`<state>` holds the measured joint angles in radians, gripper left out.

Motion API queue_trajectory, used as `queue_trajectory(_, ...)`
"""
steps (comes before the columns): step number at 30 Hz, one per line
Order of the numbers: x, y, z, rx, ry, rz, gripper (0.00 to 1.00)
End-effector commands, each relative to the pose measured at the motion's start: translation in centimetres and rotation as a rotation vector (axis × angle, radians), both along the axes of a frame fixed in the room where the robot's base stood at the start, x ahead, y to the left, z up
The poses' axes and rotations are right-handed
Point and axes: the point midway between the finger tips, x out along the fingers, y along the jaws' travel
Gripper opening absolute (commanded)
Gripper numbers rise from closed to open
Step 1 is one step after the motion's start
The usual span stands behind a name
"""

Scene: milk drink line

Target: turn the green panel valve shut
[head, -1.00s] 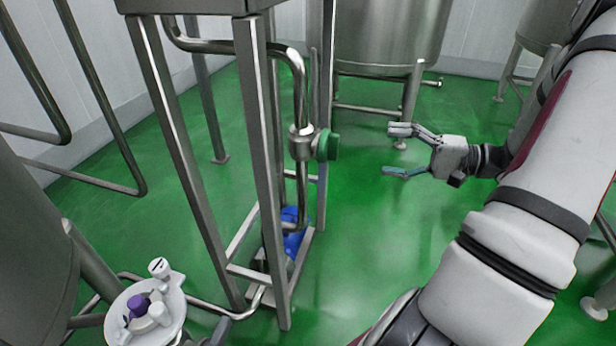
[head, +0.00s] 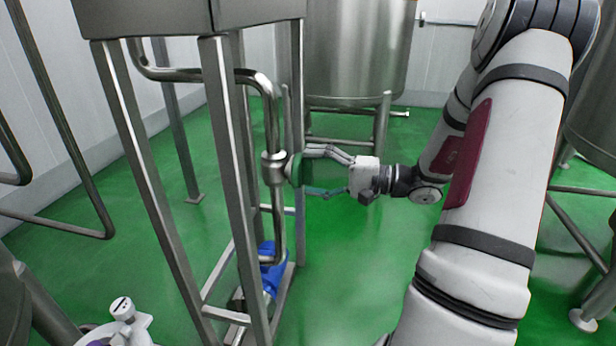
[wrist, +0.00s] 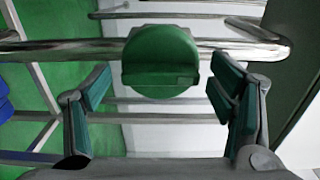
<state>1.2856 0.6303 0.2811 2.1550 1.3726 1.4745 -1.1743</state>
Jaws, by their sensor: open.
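The green panel valve (head: 294,169) is a round green knob on a steel valve body on the vertical pipe. In the wrist view the knob (wrist: 160,62) faces me as a green disc with a raised bar lying level across it. My gripper (head: 316,170) is open, its fingers pointing left at the knob in the head view. In the wrist view the two teal finger pads (wrist: 158,92) stand apart, one on each side of the knob's lower part. No contact with the knob is clear.
Steel frame legs (head: 150,190) stand left of the pipe (head: 272,120). A blue pump (head: 270,270) sits low inside the frame. A steel tank (head: 357,50) stands behind. Open green floor (head: 350,270) lies below my gripper.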

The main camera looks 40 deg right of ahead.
Motion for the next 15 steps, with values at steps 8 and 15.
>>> queue_trajectory(8,1.05,0.85,0.02,0.0,0.0,0.0,0.77)
queue_trajectory(15,1.04,0.84,0.03,0.001,0.001,0.0,0.68)
